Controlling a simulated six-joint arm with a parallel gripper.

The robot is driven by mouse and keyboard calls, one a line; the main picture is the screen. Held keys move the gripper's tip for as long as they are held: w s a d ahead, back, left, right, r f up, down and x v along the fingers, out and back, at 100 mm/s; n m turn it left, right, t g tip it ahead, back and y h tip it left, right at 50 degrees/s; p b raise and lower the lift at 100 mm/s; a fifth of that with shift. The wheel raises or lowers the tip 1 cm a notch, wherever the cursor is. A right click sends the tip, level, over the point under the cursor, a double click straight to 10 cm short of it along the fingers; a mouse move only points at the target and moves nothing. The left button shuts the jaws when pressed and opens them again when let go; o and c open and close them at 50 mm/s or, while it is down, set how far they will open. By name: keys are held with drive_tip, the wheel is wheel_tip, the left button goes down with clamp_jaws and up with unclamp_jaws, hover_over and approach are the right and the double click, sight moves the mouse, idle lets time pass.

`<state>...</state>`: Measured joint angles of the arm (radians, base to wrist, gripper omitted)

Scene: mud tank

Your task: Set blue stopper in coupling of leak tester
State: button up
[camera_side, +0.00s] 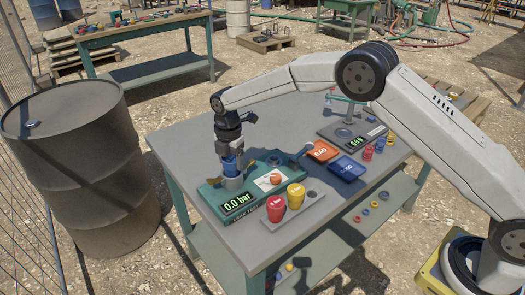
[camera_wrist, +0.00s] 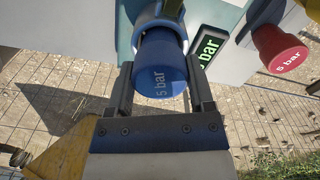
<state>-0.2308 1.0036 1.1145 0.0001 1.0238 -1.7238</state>
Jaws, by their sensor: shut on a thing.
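In the side view, my gripper (camera_side: 230,158) points down over the leak tester (camera_side: 262,208), and a little blue of the stopper (camera_side: 230,167) shows. The grey coupling (camera_side: 233,183) stands on the tester directly below. The stopper is upright and lined up with it, at or in its mouth; how deep it sits is hidden. The tester's display (camera_side: 240,201) reads 0.0 bar.
A red stopper (camera_side: 276,208) and a yellow one (camera_side: 296,192) stand on a grey plate (camera_side: 312,208) beside the tester. An orange BAD tray (camera_side: 322,151) and a blue tray (camera_side: 348,168) lie behind. A dark drum (camera_side: 75,165) stands left of the table.

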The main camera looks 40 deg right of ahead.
drive_tip(key=shift+f, duration=0.85)
idle(0.3)
drive_tip(key=o, duration=1.3)
drive_tip(key=shift+c, duration=0.2)
drive_tip(key=shift+r, duration=0.1)
drive_tip(key=shift+r, duration=3.65)
drive_tip(key=shift+s+d+r+m, duration=0.2)
drive_tip(key=shift+s+d+m, duration=0.2)
drive_tip(key=shift+d+m, duration=0.15)
drive_tip(key=s+d+m+t, duration=0.1)
drive_tip(key=s+d+m, duration=0.3)
drive_tip(key=s+m, duration=0.3)
drive_tip(key=s+d+m, duration=0.4)
drive_tip(key=s+m, duration=0.3)
drive_tip(key=s, duration=0.5)
drive_tip(key=s+d+m+t, duration=0.1)
drive_tip(key=s+d+m, duration=0.3)
drive_tip(key=s+m, duration=0.3)
drive_tip(key=s, duration=0.2)
drive_tip(key=shift+s+d+f+t, duration=0.2)
drive_tip(key=shift+s+t, duration=0.1)
